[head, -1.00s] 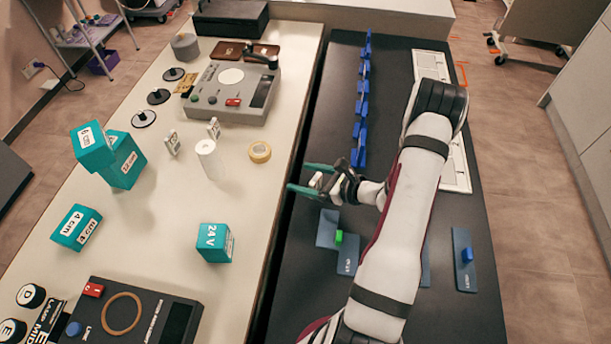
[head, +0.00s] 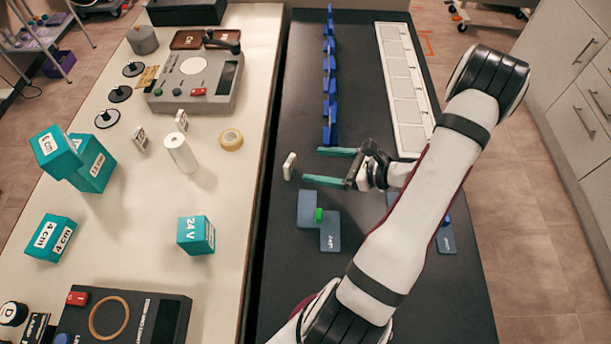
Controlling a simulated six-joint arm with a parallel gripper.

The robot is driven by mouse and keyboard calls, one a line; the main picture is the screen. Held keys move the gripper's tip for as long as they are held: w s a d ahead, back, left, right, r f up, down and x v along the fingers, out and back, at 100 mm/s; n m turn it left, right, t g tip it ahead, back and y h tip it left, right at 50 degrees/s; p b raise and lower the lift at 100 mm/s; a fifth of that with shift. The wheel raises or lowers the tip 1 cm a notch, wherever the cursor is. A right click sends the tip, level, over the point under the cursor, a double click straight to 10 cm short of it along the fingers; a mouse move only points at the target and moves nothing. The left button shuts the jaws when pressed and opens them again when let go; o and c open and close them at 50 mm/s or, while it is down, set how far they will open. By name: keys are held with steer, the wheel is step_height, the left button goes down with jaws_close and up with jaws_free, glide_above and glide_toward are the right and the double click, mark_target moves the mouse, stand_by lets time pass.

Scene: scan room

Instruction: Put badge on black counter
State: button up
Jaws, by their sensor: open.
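A small white badge (head: 290,165) stands upright on the black counter (head: 285,265) near its left edge. My gripper (head: 320,167) is open, with its two green fingers pointing left. The fingertips are just right of the badge and appear apart from it; nothing shows between the fingers. Two similar white badges (head: 141,139) (head: 181,121) stand on the cream counter (head: 225,180) to the left.
A row of blue dividers (head: 329,85) stands behind my gripper, with a white framed panel (head: 404,90) to its right. Blue plates (head: 330,235) and a green block (head: 319,214) lie in front.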

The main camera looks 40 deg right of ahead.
steer(key=w+a+r+n+g+y, duration=0.1)
steer(key=a+r+n+g+y, duration=0.1)
steer(key=a+r+n+g, duration=0.45)
steer(key=w+a+r+n+g+y, duration=0.1)
steer(key=a+r+n+y, duration=0.25)
steer(key=a, duration=0.65)
steer(key=s+a+r+n+g+h, duration=0.2)
steer(key=s+a+n+h, duration=0.2)
steer(key=s+n, duration=0.3)
steer(key=s+a+r+n+g+h, duration=0.3)
steer(key=s+a+n, duration=0.3)
steer(key=s+n, duration=0.2)
steer(key=shift+s+r+n+h, duration=0.25)
steer(key=shift+n+h, duration=0.25)
steer(key=shift+h, duration=0.35)
